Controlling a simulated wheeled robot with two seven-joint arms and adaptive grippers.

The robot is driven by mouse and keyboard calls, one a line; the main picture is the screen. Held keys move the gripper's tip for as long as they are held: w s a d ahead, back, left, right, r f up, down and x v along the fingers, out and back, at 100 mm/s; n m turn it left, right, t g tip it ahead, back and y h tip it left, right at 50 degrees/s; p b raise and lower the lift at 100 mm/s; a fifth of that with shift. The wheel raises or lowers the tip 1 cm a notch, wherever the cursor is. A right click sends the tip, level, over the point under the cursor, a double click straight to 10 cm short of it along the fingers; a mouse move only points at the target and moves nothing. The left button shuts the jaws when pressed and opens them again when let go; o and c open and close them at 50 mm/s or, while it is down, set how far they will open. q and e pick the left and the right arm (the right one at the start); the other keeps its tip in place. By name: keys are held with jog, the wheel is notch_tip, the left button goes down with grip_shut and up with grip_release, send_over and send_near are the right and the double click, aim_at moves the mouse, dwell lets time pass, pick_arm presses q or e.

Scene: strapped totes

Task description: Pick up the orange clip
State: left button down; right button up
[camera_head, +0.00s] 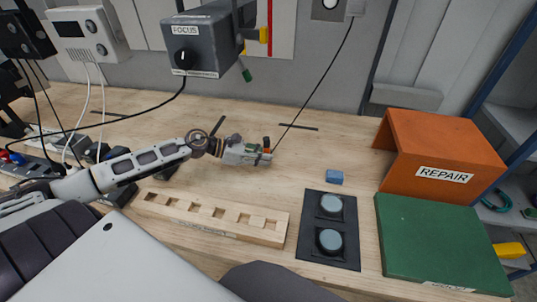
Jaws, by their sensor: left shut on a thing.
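My left gripper (262,154) reaches in from the left, low over the middle of the wooden bench. It is shut on a small orange clip (267,150), of which only a little shows between the fingers. A thin black cable (310,90) runs from the fingertips up to a grey wall fitting at the top. Whether the clip touches the bench is too small to tell. My right gripper is not in view.
A grey FOCUS box (205,45) hangs above. The bench behind the gripper is mostly clear.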

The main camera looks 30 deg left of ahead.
pick_arm(q)
jog(key=shift+s+a+r+p, duration=0.15)
jog(key=shift+s+a+p, duration=0.5)
jog(key=shift+a, duration=0.2)
jog(key=shift+s+a+p, duration=0.25)
jog(key=shift+a+p, duration=0.05)
jog(key=s+a+p, duration=0.1)
jog(key=a, duration=0.1)
jog(key=s+a+p, duration=0.3)
jog(key=s+a, duration=0.1)
jog(key=s+a+p, duration=0.1)
jog(key=s+a, duration=0.1)
jog(key=a, duration=0.1)
jog(key=shift+s+a+p, duration=0.3)
jog(key=shift+s+a, duration=0.5)
jog(key=shift+a, duration=0.1)
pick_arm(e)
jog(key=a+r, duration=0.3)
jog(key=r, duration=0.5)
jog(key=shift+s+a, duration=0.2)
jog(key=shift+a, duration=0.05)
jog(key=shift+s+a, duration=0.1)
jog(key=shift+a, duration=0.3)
